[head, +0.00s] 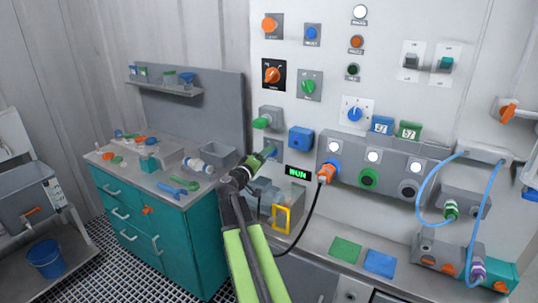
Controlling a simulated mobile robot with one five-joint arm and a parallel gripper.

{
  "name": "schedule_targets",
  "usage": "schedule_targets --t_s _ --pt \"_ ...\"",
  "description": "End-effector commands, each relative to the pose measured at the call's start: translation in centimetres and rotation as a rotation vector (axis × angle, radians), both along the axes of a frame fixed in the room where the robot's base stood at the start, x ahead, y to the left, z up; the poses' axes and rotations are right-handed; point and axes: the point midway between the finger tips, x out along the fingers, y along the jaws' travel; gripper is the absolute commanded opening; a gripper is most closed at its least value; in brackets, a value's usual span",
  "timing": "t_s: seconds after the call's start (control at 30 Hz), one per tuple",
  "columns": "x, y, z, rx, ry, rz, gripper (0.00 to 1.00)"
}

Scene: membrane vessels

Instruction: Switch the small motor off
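My gripper (246,166) is at the end of my green and dark arm, in front of the lower left of the white wall panel. It is close to a grey and green fitting (267,152). I cannot tell whether it touches the fitting or whether its fingers are open. A small display (297,171) to the right reads "RUN" in green.
A teal cabinet (170,228) with tools on top stands at the left. Blue hoses (424,198) loop at the right. A green plate (345,248) lies on the ledge.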

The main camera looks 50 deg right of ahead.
Motion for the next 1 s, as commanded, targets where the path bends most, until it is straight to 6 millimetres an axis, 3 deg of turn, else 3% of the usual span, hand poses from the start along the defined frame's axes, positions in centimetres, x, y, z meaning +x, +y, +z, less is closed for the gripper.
schedule_targets --t_s 0.13,0.47,0.93,0.97,1.0 --pt "0.5 -1.8 0.0 0.000 0.000 -0.001 0.64" --pt "0.6 -2.2 0.0 0.001 0.000 0.000 0.64" --pt "0.6 -2.1 0.0 0.001 -0.001 0.001 0.03" --pt "0.6 -3.2 0.0 0.001 -0.001 -0.003 0.01" --pt "0.5 -2.7 0.0 0.000 0.000 -0.001 0.01"
